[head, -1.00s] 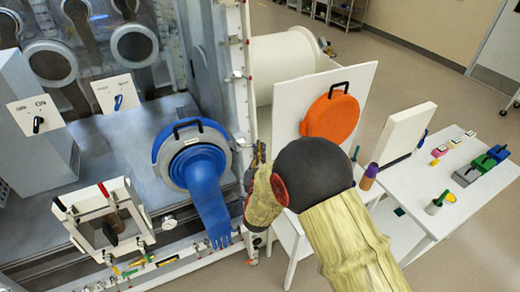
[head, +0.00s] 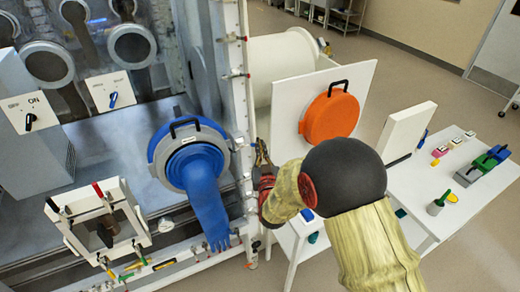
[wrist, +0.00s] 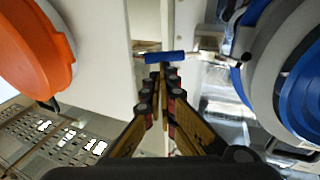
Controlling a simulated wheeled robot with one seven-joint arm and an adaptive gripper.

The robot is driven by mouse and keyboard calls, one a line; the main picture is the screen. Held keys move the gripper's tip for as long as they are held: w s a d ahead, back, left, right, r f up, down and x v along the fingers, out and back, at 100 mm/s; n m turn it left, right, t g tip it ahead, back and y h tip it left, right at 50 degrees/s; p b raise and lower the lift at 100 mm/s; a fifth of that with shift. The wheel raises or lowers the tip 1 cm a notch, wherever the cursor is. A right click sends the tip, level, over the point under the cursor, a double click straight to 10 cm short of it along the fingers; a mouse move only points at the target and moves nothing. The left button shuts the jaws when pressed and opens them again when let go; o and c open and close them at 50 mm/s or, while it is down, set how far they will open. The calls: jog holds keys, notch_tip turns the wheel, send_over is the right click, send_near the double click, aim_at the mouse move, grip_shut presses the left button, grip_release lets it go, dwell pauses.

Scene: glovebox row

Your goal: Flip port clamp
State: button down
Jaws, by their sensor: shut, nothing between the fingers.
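The round blue port (head: 158,145) has a grey ring, a black handle (head: 185,122) and a blue glove hanging from it. It also shows at the right of the wrist view (wrist: 290,75). A small blue bar (wrist: 165,57) on a thin metal rod lies across the view just beyond my fingertips; I take it for the clamp's handle. I cannot tell whether the fingers touch it. In the head view I cannot make the bar out near my gripper. My gripper (head: 262,152) is shut and empty, right of the port by the white upright.
An orange round cover (head: 331,115) on a white panel (head: 367,80) stands right of my gripper, close to my arm. A white table (head: 460,185) with small coloured items is farther right. A framed window with red and black levers (head: 100,220) is lower left.

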jog(key=w+y+b, duration=0.1)
jog(key=b, duration=0.2)
jog(key=w+d+n+b, duration=0.1)
jog(key=b, duration=0.2)
jog(key=shift+w+f+y, duration=0.15)
jog(key=shift+f+y, duration=0.05)
jog(key=shift+y, duration=0.2)
jog(key=shift+r, duration=0.1)
dwell(0.3)
